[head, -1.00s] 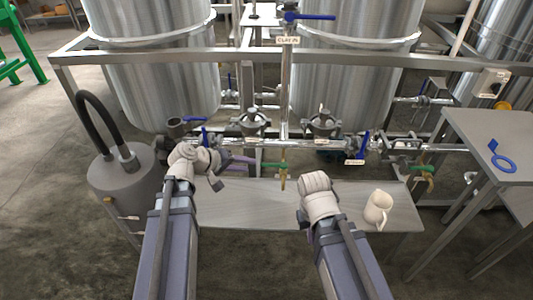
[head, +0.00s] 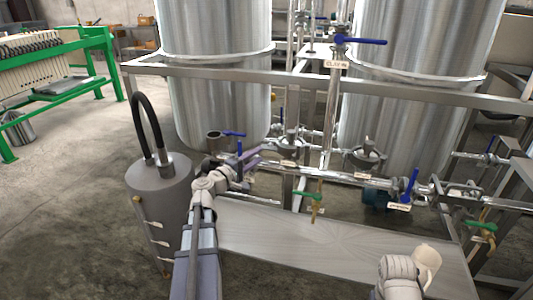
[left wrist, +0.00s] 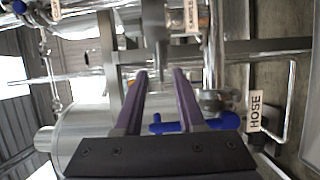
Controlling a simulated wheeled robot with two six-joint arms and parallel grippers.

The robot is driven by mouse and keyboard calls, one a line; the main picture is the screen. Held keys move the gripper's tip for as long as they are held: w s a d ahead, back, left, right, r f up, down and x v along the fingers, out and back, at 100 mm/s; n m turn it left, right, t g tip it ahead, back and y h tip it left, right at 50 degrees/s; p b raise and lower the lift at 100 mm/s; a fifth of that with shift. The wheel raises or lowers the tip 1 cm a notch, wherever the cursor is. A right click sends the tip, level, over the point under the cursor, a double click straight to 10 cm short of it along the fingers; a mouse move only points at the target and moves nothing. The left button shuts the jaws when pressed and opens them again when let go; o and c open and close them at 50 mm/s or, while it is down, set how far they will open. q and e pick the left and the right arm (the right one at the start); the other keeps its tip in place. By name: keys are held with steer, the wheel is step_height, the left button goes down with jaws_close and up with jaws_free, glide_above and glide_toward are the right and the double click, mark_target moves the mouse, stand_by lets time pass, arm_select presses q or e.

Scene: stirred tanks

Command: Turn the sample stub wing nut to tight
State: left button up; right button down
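My left gripper (head: 256,154) reaches in toward the pipework with its purple fingers pointing right. In the left wrist view the fingers (left wrist: 161,76) stand apart with a gap between them. A grey metal part (left wrist: 154,35) with a narrow lower end shows ahead of the gap. I cannot tell whether it is the wing nut. A clamp fitting (head: 290,145) lies just beyond the left fingertips, and a similar clamp (head: 366,155) sits farther right. Neither shows a readable sample label.
A grey hosed canister (head: 160,200) stands left.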

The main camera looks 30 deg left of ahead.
mark_target(270, 146)
arm_select(q)
steer(key=w, duration=0.4)
steer(key=shift+w+d, duration=0.35)
steer(key=shift+c, duration=0.4)
jaws_close()
